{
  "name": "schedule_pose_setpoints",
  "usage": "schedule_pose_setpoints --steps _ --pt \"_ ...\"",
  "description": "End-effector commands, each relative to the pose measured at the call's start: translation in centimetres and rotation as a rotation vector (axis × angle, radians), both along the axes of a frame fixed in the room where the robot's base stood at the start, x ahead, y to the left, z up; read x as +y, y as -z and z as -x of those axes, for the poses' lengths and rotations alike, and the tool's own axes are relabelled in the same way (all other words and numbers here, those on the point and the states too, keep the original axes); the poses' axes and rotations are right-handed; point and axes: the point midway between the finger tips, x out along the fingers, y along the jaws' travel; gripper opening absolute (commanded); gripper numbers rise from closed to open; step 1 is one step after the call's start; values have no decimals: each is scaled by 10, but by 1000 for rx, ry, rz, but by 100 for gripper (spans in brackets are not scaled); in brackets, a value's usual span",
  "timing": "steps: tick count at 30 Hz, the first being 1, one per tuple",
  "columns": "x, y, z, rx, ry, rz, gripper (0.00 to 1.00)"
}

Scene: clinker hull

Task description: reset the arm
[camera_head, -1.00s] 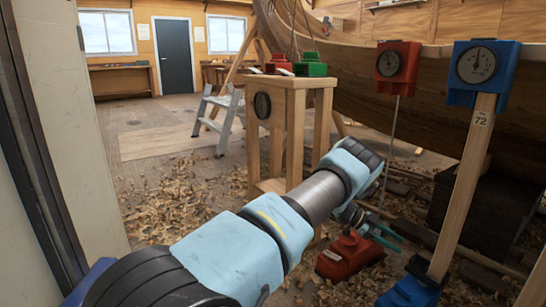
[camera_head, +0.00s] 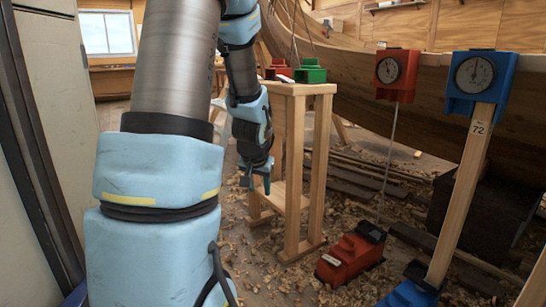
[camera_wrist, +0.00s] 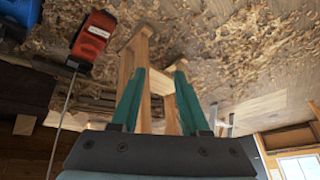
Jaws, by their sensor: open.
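My gripper (camera_head: 258,184) hangs at the end of my raised and folded arm, left of the wooden stand, pointing down in the head view. In the wrist view my gripper (camera_wrist: 157,85) shows two green fingers spread apart with nothing between them. The wooden stand (camera_wrist: 143,50) shows beyond and between the fingers, apart from them. My arm covers much of the left and middle of the head view.
The wooden stand (camera_head: 297,165) carries red and green blocks (camera_head: 311,72). A red box (camera_head: 350,255) sits on the shaving-strewn floor. Red (camera_head: 397,68) and blue (camera_head: 481,75) dial gauges stand at right by the wooden hull (camera_head: 430,125).

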Motion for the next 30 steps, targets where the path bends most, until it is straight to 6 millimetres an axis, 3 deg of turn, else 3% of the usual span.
schedule_pose_setpoints --steps 1,3,11,12,20,30 --pt "9 -4 30 58 -44 7 45" --pt "18 -4 67 135 -89 15 45" --pt "29 -6 184 373 -209 57 45" --pt "28 -24 178 365 -202 55 45" --pt "28 -82 177 363 -201 53 45" --pt "28 -188 176 361 -200 53 45"
